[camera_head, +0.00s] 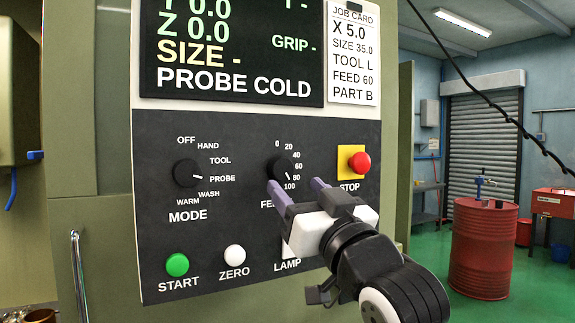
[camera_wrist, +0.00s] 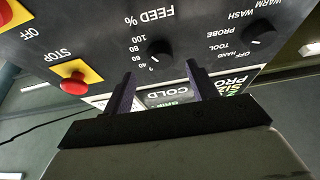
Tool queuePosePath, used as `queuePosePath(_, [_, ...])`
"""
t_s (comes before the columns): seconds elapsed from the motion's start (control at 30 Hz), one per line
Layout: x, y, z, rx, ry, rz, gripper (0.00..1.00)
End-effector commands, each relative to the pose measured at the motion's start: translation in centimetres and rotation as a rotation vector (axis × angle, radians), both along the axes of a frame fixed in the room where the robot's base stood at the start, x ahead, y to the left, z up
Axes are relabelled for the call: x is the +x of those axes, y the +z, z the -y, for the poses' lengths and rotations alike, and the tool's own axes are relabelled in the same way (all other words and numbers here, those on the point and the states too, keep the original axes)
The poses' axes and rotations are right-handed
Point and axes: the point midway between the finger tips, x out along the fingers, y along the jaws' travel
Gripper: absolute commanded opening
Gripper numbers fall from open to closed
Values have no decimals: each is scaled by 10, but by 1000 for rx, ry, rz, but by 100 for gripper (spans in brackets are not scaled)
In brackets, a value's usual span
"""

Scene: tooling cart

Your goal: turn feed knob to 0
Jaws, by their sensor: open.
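The feed knob (camera_head: 279,168) is a round black dial on the dark control panel, with marks from 0 to 100 around its right side. In the head view its white pointer slants to the lower right, towards 80 to 100.
The mode knob (camera_head: 187,173) is left of the feed knob, pointing near PROBE. A red stop button (camera_head: 359,162) on a yellow plate is close on the right. Below are the green start button (camera_head: 177,265) and white zero button (camera_head: 235,254). The display (camera_head: 232,50) reads PROBE COLD.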

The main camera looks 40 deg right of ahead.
Motion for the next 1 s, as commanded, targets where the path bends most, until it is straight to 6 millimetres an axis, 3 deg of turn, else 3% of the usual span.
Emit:
queuePosePath(0.1, [20,11,5,0,0,-1,58])
queuePosePath(0.3, [38,17,9,0,0,-1,58])
queuePosePath(0.67, [42,18,10,0,0,1,58])
queuePosePath(1.0, [42,18,10,0,0,1,14])
